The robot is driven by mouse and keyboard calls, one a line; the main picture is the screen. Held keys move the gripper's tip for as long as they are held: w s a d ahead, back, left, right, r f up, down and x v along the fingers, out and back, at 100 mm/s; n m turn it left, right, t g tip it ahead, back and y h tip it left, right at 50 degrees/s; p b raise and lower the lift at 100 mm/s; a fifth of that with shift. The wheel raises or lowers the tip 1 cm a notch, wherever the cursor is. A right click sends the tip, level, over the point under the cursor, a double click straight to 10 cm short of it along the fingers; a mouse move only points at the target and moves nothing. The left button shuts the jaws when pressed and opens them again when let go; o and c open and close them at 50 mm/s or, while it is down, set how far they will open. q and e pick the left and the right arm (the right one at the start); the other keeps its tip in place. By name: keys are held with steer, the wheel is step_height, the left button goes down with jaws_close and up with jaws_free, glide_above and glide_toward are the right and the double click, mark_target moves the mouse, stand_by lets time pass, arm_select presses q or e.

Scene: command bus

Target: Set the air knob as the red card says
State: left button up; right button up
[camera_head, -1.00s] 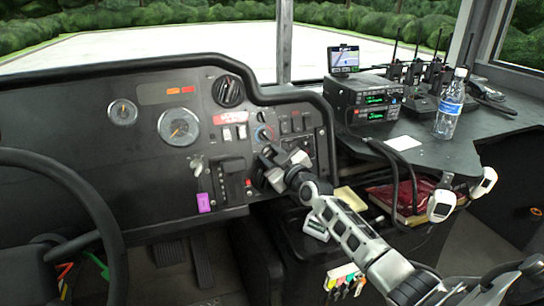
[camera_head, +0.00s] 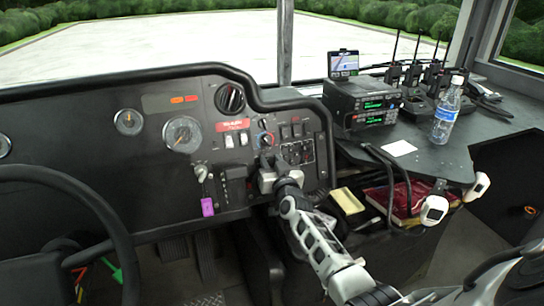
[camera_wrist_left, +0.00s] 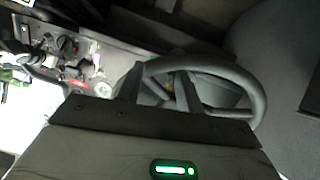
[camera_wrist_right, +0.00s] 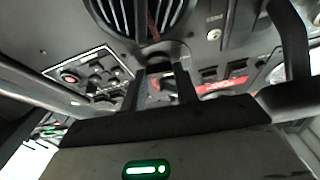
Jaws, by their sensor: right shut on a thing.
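The red card (camera_head: 232,125) is fixed on the dashboard's centre panel, left of the knobs; its writing is too small to read. It also shows in the right wrist view (camera_wrist_right: 225,86). The dial with red and blue marks (camera_head: 265,139) is just above my right gripper (camera_head: 267,163) in the head view. In the right wrist view my right gripper (camera_wrist_right: 162,92) is shut on a small dark knob, the air knob (camera_wrist_right: 157,84), mostly hidden between the fingers; its pointer cannot be read. My left gripper (camera_wrist_left: 158,88) is open and empty by the steering wheel (camera_wrist_left: 258,88).
A big round dark knob (camera_head: 230,98) sits above the card, and rocker switches (camera_head: 297,130) are to the right. A purple tag (camera_head: 207,207) hangs below left. Radios (camera_head: 362,102) and a water bottle (camera_head: 447,110) stand on the right shelf.

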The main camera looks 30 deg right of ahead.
arm_select(q)
steer(key=shift+r+p, duration=0.2)
steer(key=shift+p, duration=0.15)
arm_select(e)
steer(key=shift+a+m, duration=0.1)
steer(key=shift+m, duration=0.8)
arm_select(q)
steer(key=shift+s, duration=0.1)
arm_select(e)
steer(key=shift+h, duration=0.4)
arm_select(q)
steer(key=shift+f, duration=0.15)
arm_select(e)
steer(key=o, duration=1)
steer(key=shift+s+a+r+p, duration=0.1)
steer(key=shift+s+p, duration=0.25)
steer(key=shift+p, duration=0.2)
arm_select(q)
steer(key=r+p, duration=0.1)
steer(key=p, duration=0.2)
steer(key=a+r+p, duration=0.1)
steer(key=p, duration=0.1)
steer(key=r+g+y+p, duration=0.1)
steer(key=p, duration=0.2)
steer(key=shift+s+a+r+m+p, duration=0.2)
steer(key=shift+s+r+m+p, duration=0.05)
steer(key=shift+r+m+p, duration=0.1)
arm_select(e)
steer(key=v, duration=1.5)
steer(key=shift+s+a+r, duration=0.1)
